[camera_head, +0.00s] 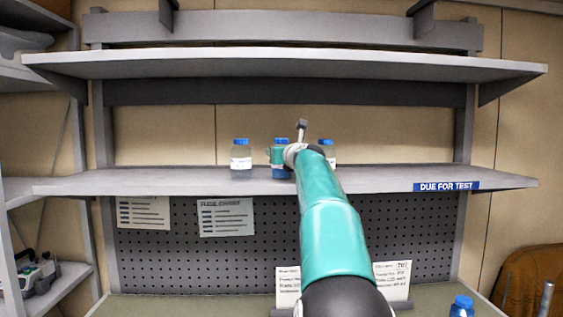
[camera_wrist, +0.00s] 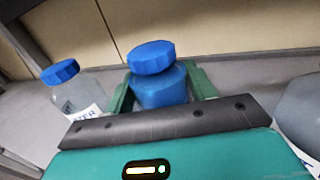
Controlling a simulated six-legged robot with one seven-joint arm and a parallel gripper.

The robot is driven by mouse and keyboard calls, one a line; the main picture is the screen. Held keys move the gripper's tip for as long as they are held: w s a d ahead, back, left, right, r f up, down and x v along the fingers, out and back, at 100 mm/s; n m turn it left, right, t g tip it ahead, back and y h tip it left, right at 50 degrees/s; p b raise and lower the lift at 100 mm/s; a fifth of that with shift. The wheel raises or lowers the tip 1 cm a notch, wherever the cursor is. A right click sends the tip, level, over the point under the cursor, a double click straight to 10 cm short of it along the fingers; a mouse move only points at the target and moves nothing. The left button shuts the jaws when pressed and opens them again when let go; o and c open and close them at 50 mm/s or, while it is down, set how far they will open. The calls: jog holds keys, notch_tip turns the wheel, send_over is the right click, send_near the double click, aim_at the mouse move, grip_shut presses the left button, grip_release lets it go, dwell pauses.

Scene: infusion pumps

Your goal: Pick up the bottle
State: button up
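A blue bottle with a blue cap (camera_wrist: 152,57) stands upright between the two green fingers of my gripper (camera_wrist: 160,88) in the wrist view. One finger is on each side, close against the bottle or nearly so; I cannot tell if both touch it. The black palm edge hides its lower part. In the head view this bottle (camera_head: 281,142) is the middle one on the shelf, with my gripper (camera_head: 280,156) around it. A clear, labelled bottle with a blue cap (camera_head: 241,155) stands to its left, also in the wrist view (camera_wrist: 75,95).
Another blue-capped bottle (camera_head: 326,143) is to the right, partly hidden by my arm. The grey shelf (camera_head: 120,182) has free room on both sides; another shelf (camera_head: 280,65) hangs above. A blue-capped bottle (camera_head: 461,306) stands on the lower worktop, with sign cards (camera_head: 391,277) nearby.

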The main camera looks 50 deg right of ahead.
aim_at(283, 139)
jog(key=c, duration=0.4)
jog(key=shift+r, duration=0.15)
jog(key=shift+r, duration=0.5)
jog(key=r, duration=0.2)
jog(key=shift+s+a+r, duration=0.1)
jog(key=shift+a+r, duration=0.15)
jog(key=shift+r, duration=0.1)
jog(key=s+a+r, duration=0.7)
jog(key=a+r, duration=0.2)
jog(key=a, duration=0.2)
jog(key=shift+a, duration=0.2)
jog(key=shift+s, duration=0.25)
